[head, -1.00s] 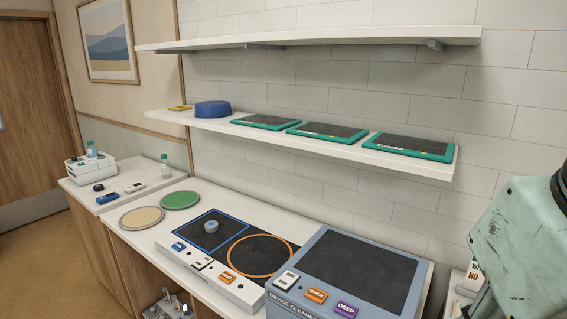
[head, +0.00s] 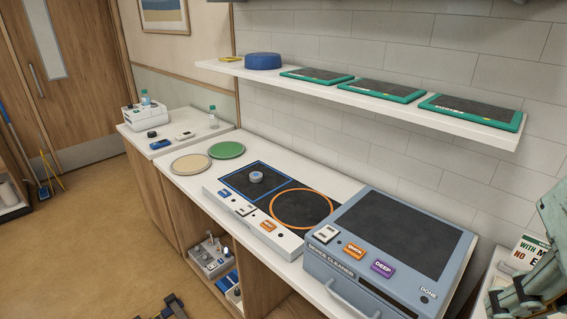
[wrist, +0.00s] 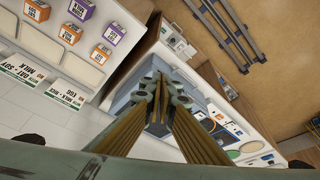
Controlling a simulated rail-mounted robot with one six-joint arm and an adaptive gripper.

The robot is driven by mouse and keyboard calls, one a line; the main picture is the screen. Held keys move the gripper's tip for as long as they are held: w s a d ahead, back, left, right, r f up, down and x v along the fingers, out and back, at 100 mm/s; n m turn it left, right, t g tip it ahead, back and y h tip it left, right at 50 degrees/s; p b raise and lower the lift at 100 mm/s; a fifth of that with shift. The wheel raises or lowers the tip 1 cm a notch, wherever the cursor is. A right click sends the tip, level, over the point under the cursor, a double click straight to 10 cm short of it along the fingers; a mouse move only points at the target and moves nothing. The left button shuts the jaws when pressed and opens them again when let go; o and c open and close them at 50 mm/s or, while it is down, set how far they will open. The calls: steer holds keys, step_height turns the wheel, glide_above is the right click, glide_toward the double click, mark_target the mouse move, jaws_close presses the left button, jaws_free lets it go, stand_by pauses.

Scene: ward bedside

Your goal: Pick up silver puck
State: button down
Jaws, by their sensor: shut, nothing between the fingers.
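The silver puck (head: 256,177) is a small round grey disc. It sits inside the blue-outlined square on the black top of a white panel unit (head: 262,238). My gripper (wrist: 160,88) shows in the wrist view with its two long tan fingers together and nothing between them. It is well apart from the puck, with the grey device cleaner beyond its tips. I cannot make out the puck for certain in the wrist view. Mint-coloured parts of my arm show at the right edge of the head view.
The grey device cleaner (head: 330,278) stands right of the panel unit. A tan disc (head: 190,164) and a green disc (head: 226,150) lie to its left. Above, a shelf (head: 440,122) holds several green-framed trays and a blue round container (head: 263,61). The counter's front edge is near the panel.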

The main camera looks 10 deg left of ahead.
steer(key=c, duration=3.4)
jaws_free()
steer(key=o, duration=1.6)
steer(key=shift+c, duration=0.2)
